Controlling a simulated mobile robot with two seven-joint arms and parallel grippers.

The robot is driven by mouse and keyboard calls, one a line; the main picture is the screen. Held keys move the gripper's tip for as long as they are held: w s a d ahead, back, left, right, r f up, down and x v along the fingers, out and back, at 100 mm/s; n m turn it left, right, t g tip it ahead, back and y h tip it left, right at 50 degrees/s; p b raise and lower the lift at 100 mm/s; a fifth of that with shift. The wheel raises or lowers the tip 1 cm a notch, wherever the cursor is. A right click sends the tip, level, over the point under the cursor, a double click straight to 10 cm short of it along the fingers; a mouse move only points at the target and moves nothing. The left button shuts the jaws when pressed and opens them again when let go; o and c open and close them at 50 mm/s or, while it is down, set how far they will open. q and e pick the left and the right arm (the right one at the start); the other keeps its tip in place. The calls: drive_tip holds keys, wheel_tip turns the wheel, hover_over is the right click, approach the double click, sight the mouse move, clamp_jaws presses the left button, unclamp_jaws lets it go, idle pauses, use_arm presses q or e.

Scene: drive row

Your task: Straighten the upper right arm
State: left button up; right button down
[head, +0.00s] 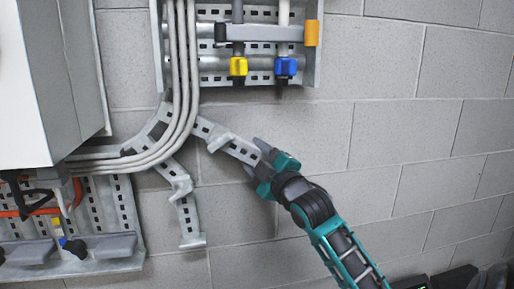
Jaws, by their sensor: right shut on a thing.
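The upper right arm (228,142) is a grey perforated metal strip in the middle of the head view. It leaves the bent cable tray and slopes down to the right, with a small bracket on it. My right gripper (262,168) is shut on the outer end of this arm, and its fingers hide the tip. A lower perforated arm (186,212) hangs steeply down to the left of my gripper, apart from it. My left gripper is not in view.
Grey cables (183,70) run down the tray and bend left under a white cabinet (62,75). Above is a panel with a yellow connector (238,66) and a blue connector (285,67). A lower left panel (122,215) holds wires. The block wall (400,130) at right is bare.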

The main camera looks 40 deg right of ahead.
use_arm(q)
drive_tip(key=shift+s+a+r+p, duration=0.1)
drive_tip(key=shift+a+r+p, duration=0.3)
drive_tip(key=shift+p, duration=0.15)
use_arm(e)
drive_tip(key=shift+s+d+r+n, duration=0.1)
drive_tip(key=shift+d+r+n, duration=0.1)
drive_tip(key=shift+r+n, duration=0.3)
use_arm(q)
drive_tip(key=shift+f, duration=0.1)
use_arm(e)
drive_tip(key=shift+f, duration=0.15)
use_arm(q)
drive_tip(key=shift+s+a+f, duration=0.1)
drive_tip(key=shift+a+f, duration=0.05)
use_arm(e)
drive_tip(key=c, duration=0.6)
unclamp_jaws()
drive_tip(key=shift+s+f, duration=0.15)
drive_tip(key=shift+s, duration=0.35)
use_arm(q)
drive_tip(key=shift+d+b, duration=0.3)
drive_tip(key=shift+b, duration=0.1)
use_arm(e)
drive_tip(key=v, duration=1.2)
drive_tip(key=shift+r, duration=0.3)
